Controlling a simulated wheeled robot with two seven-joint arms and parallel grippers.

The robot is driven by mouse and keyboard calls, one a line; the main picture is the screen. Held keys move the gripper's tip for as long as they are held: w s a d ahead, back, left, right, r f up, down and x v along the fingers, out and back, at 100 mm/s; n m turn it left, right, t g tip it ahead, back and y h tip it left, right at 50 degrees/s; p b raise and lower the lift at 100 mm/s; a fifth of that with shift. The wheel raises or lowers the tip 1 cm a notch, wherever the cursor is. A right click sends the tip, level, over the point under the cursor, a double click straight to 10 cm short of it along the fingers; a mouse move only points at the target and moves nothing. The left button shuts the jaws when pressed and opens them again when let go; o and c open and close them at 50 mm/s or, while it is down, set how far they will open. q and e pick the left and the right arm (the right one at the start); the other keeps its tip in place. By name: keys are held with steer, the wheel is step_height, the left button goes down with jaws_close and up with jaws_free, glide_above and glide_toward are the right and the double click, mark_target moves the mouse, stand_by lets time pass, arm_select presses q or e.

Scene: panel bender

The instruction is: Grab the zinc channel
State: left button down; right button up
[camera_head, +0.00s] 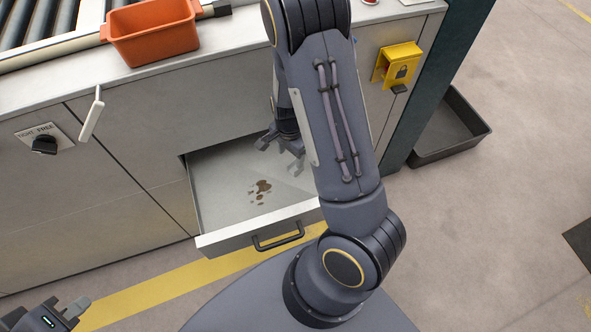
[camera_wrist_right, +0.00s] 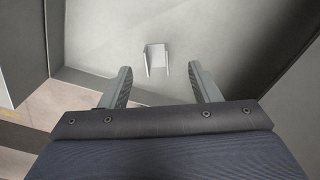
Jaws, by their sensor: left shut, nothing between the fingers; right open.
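The zinc channel (camera_wrist_right: 146,60) is a small pale U-shaped piece. In the right wrist view it lies on the grey floor of the drawer, ahead of and between the fingertips. I cannot make it out in the head view, where my right arm covers part of the drawer. My right gripper (camera_head: 280,154) is open and empty over the back of the open drawer (camera_head: 225,243); its two fingers (camera_wrist_right: 159,84) show apart in the wrist view. My left gripper (camera_head: 79,306) is shut and empty at the lower left, away from the drawer.
Brown stains (camera_head: 260,190) mark the drawer floor. The drawer has a dark front handle (camera_head: 279,236). An orange bin (camera_head: 152,35) stands on the worktop. A yellow lock bracket (camera_head: 398,62) is on the cabinet at right. A black tray (camera_head: 452,128) lies on the floor.

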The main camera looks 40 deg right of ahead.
mark_target(292, 173)
steer(key=f, duration=0.2)
steer(key=f+b, duration=0.1)
steer(key=f, duration=0.4)
steer(key=shift+s+f+b, duration=0.1)
steer(key=shift+s+b, duration=0.15)
steer(key=shift+b, duration=0.05)
steer(key=shift+c, duration=0.3)
steer(key=c, duration=1)
